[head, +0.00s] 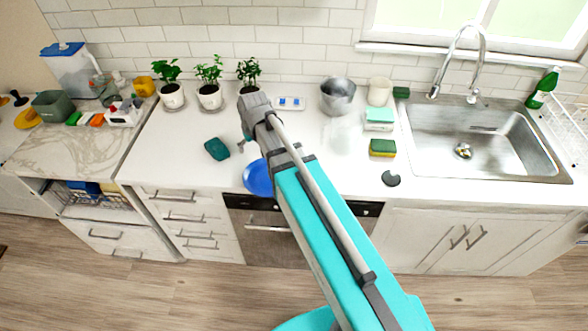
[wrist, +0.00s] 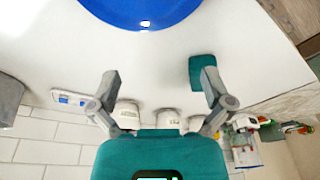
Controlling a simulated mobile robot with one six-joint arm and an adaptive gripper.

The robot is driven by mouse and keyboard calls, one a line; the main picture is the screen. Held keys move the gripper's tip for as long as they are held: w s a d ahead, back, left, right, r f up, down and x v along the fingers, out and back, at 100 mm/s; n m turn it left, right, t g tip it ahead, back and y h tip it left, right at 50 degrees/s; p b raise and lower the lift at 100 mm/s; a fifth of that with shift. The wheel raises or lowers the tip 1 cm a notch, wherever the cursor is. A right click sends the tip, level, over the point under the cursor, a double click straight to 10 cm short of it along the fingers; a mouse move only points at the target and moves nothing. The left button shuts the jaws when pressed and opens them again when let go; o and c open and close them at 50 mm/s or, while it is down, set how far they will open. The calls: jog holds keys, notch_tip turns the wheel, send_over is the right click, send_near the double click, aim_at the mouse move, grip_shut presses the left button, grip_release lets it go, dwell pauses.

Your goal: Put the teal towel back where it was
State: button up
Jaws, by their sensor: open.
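The teal towel (head: 217,149) is a small dark teal folded shape lying on the white counter, left of my gripper. It also shows in the wrist view (wrist: 203,68), beside and partly behind the right-hand finger; I cannot tell if they touch. My gripper (wrist: 160,84) is open, with nothing between its fingers. In the head view my gripper (head: 247,136) is over the counter, with its fingers mostly hidden by my arm.
A blue bowl (head: 257,179) sits near the counter's front edge, partly behind my arm. Three potted plants (head: 209,96) stand along the back wall. A metal pot (head: 338,96), sponges (head: 383,148) and the sink (head: 480,140) are to the right. Counter left of the towel is clear.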

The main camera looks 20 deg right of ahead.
jog(key=s+d+m+g, duration=0.2)
jog(key=s+d, duration=0.8)
jog(key=s, duration=0.3)
jog(key=shift+s+f+m+h, duration=0.15)
jog(key=shift+f+m+h, duration=0.05)
jog(key=shift+m+h, duration=0.2)
